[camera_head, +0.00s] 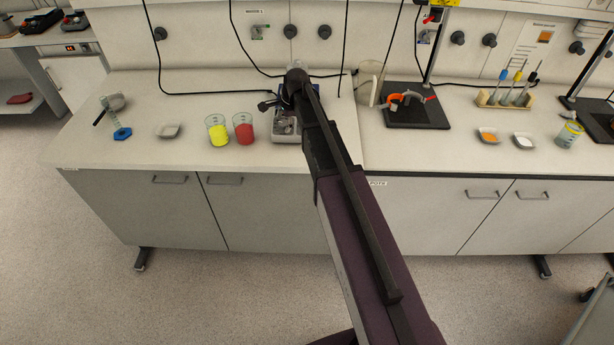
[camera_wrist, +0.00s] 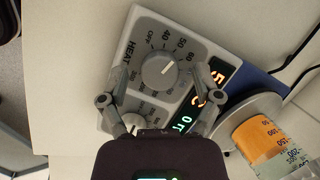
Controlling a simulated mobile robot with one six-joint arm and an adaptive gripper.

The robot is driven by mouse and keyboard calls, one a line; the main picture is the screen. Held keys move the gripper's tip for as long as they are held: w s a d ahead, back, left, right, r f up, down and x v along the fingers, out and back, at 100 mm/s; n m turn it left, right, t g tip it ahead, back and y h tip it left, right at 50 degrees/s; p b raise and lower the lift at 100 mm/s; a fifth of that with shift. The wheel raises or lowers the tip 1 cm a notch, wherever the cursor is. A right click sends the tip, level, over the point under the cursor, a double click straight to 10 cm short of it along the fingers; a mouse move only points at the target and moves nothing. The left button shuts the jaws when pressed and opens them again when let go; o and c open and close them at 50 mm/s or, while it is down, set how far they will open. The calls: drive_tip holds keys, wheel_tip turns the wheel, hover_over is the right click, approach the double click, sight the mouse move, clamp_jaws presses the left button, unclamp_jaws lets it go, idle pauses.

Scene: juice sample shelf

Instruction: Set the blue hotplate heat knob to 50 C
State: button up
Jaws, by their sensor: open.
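The blue hotplate (camera_wrist: 248,78) shows in the wrist view with its grey control panel facing my gripper. Its round grey heat knob (camera_wrist: 160,72) is at the panel's middle, with printed marks OFF, 40, 50 and 60 around it. A pale pointer line on the knob points up and right, roughly toward 50 to 60; the exact mark is unclear. My gripper (camera_wrist: 160,87) is open, with one finger on each side of the knob; contact cannot be told. In the head view my arm partly covers the hotplate (camera_head: 284,138).
A second knob (camera_wrist: 132,121) is close to my left finger. Lit orange and green digits are on the panel. A beaker with orange contents (camera_wrist: 258,135) is at the right. Yellow (camera_head: 218,135) and red (camera_head: 244,134) beakers stand left of the hotplate.

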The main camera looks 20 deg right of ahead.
sight(286, 123)
drive_tip(key=n+g, duration=0.1)
drive_tip(key=n, duration=0.3)
drive_tip(key=shift+w+n+h+p, duration=0.1)
drive_tip(key=shift+n+h+p, duration=0.2)
drive_tip(key=shift+n, duration=0.1)
drive_tip(key=n+g+h, duration=0.1)
drive_tip(key=n, duration=0.3)
drive_tip(key=shift+a+n, duration=0.1)
drive_tip(key=shift+n, duration=0.3)
drive_tip(key=shift+r+g+p, duration=0.3)
drive_tip(key=shift+r+p, duration=0.2)
drive_tip(key=shift+p, duration=0.1)
wheel_tip(286, 123, up, 13)
drive_tip(key=p, duration=1.3)
drive_tip(key=s+f+n+b, duration=0.2)
drive_tip(key=s+f+b, duration=0.1)
drive_tip(key=s, duration=0.7)
drive_tip(key=s+f+n+b, duration=0.2)
drive_tip(key=s+f+b, duration=0.2)
drive_tip(key=s, duration=0.6)
drive_tip(key=s+f+n+b, duration=0.2)
drive_tip(key=s+f+b, duration=0.1)
drive_tip(key=s, duration=0.7)
drive_tip(key=shift+f+h+b, duration=0.4)
drive_tip(key=shift+s, duration=0.1)
